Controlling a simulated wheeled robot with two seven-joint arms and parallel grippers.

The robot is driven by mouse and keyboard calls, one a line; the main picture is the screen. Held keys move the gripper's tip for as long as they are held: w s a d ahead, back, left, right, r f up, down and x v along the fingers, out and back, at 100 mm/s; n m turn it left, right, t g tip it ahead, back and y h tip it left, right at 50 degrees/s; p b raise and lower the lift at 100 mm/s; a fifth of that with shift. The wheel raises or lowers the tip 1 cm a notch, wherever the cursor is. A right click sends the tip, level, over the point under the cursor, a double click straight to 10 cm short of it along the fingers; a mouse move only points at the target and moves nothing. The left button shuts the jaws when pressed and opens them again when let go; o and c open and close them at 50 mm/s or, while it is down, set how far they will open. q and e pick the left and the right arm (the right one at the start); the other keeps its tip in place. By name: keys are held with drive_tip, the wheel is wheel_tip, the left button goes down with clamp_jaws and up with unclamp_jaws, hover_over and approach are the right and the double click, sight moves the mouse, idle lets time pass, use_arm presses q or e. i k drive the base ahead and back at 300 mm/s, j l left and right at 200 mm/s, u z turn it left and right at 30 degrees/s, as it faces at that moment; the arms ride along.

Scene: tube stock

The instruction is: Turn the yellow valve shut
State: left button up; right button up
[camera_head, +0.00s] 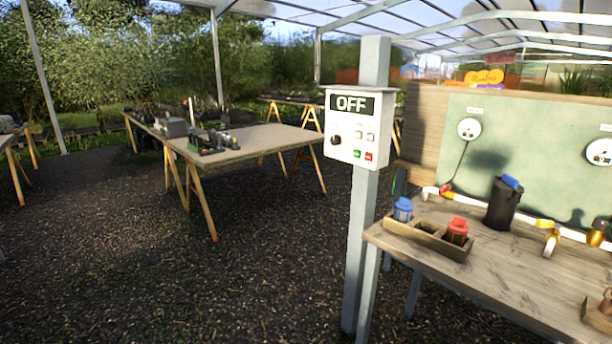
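A white pipe (473,203) runs along the back of the wooden bench at the right. A small yellow piece (544,223) sits on this pipe, right of the black canister; it may be the yellow valve. Just below it an orange-yellow and white fitting (551,243) points toward the front. I cannot tell which way any handle is turned. A red piece (446,189) sits on the pipe's left end. Neither of my grippers is in view.
The bench (500,268) carries a wooden tray (410,234) with a blue-topped canister (403,209) and a red-topped one (457,231), plus a black canister (503,204). A post holds a control box (345,148) reading OFF. Another table (255,140) stands left; gravel floor between is clear.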

sight(541, 223)
drive_tip(key=z, duration=1.55)
